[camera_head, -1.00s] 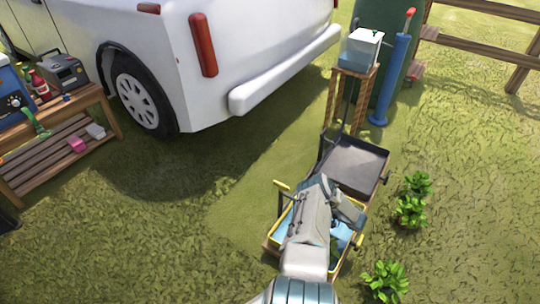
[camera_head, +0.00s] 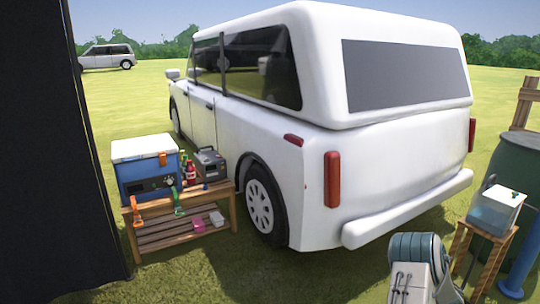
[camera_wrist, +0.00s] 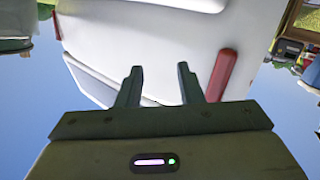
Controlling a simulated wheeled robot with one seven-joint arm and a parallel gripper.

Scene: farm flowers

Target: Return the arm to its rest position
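My gripper (camera_wrist: 159,85) shows in the wrist view with its two dark fingers apart and nothing between them. The white car (camera_wrist: 140,30) is behind the fingers there, seen upside down. In the head view part of my arm (camera_head: 412,275) shows at the bottom right, in front of the car's rear bumper. My gripper's fingers cannot be made out in the head view.
The white car (camera_head: 330,130) fills the middle. A wooden bench (camera_head: 180,225) with a blue cooler (camera_head: 147,170) stands at the left. A wooden stand (camera_head: 482,255) holding a clear container (camera_head: 496,210) is at the right, near a green barrel (camera_head: 518,170). A dark panel blocks the far left.

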